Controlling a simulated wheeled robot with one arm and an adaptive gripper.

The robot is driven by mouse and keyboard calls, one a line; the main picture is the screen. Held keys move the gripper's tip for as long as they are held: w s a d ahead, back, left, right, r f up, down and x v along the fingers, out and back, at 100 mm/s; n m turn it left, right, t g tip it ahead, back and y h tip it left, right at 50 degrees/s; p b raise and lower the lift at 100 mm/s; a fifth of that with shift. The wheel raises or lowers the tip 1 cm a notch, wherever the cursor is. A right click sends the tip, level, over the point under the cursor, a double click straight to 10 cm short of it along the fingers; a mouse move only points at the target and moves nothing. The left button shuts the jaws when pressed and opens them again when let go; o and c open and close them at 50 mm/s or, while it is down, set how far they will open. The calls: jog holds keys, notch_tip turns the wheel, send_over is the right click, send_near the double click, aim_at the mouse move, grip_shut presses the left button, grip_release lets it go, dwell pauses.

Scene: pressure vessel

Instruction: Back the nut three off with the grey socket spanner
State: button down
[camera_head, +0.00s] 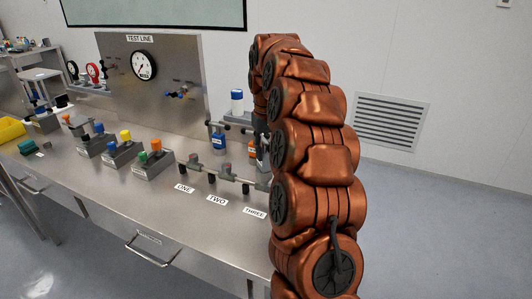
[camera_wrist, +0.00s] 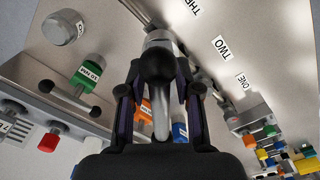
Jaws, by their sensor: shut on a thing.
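In the wrist view my gripper (camera_wrist: 159,82) is shut on a grey tool with a dark rounded end, which I take to be the grey socket spanner (camera_wrist: 161,118). Its far end is hard to make out against a pale cylinder beyond it. The label THREE (camera_head: 255,212) lies on the bench beside my arm, and a pipe run (camera_head: 232,178) with fittings goes behind the arm there. Nut three itself is not clearly visible. The THREE label is cut off at the top of the wrist view (camera_wrist: 195,5).
Labels ONE (camera_head: 184,188) and TWO (camera_head: 217,200) lie before the pipe. The TEST LINE panel (camera_head: 150,85) rises at the back. Valve blocks (camera_head: 153,158) stand left. A green 10 MM handle (camera_wrist: 90,70) shows in the wrist view.

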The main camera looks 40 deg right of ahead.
aim_at(266, 141)
jog(key=shift+r+p, duration=1)
jog(key=shift+r, duration=1.8)
jog(key=shift+r, duration=0.1)
jog(key=shift+r+m+p, duration=0.3)
jog(key=shift+r+p, duration=0.2)
jog(key=shift+p, duration=0.45)
jog(key=shift+m+p, duration=0.3)
jog(key=shift+p, duration=0.05)
jog(key=shift+a, duration=0.1)
jog(key=shift+f, duration=0.15)
jog(key=shift+f+b, duration=2.3)
jog(key=shift+f, duration=1.65)
